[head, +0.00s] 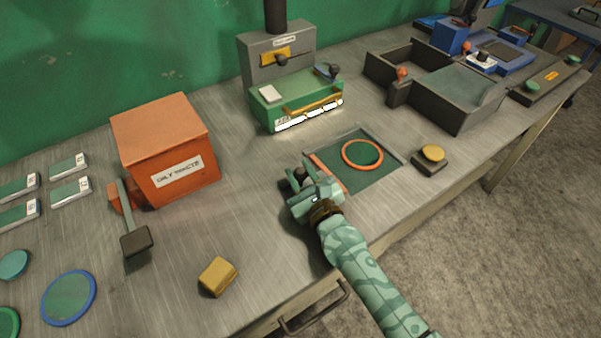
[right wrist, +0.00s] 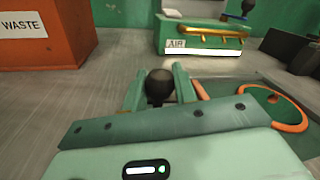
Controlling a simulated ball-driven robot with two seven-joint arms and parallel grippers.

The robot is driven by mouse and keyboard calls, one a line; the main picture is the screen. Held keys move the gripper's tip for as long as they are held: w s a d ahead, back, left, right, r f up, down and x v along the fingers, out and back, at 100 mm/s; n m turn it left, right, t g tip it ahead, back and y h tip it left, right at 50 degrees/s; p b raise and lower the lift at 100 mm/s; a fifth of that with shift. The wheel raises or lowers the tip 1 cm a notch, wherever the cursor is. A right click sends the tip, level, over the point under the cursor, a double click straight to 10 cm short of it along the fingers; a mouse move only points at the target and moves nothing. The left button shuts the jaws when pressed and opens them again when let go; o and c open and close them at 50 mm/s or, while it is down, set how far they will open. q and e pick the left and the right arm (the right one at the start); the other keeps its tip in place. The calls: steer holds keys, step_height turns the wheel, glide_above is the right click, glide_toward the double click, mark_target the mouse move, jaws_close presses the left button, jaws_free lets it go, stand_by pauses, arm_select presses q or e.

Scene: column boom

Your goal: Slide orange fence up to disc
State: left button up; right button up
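The orange fence (head: 329,173) is a narrow bar along the left side of a dark green plate (head: 376,178). A green disc with an orange rim (head: 362,155) lies on the plate, a gap to the right of the fence. My right gripper (head: 301,177) is at the fence's left side, with its fingers on both sides of a dark round knob (right wrist: 160,87). In the right wrist view the fingers appear to touch the knob. The fence (right wrist: 201,91) is partly hidden there behind the right finger. My left gripper is not in view.
An orange waste bin (head: 170,152) stands to the left. A green machine (head: 297,95) stands behind the plate. A yellow button (head: 432,153) is right of the plate, and a yellow block (head: 217,276) lies near the front edge. Dark trays (head: 455,95) are farther right.

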mark_target(321, 174)
jaws_close()
steer(key=w+d, duration=0.2)
steer(key=d, duration=0.1)
steer(key=w+d+b, duration=0.1)
steer(key=d, duration=0.1)
steer(key=shift+w+d+f, duration=0.1)
steer(key=shift+w, duration=0.1)
steer(key=o, duration=0.9)
jaws_free()
steer(key=shift+c, duration=0.2)
steer(key=v, duration=1.6)
steer(key=shift+s, duration=0.2)
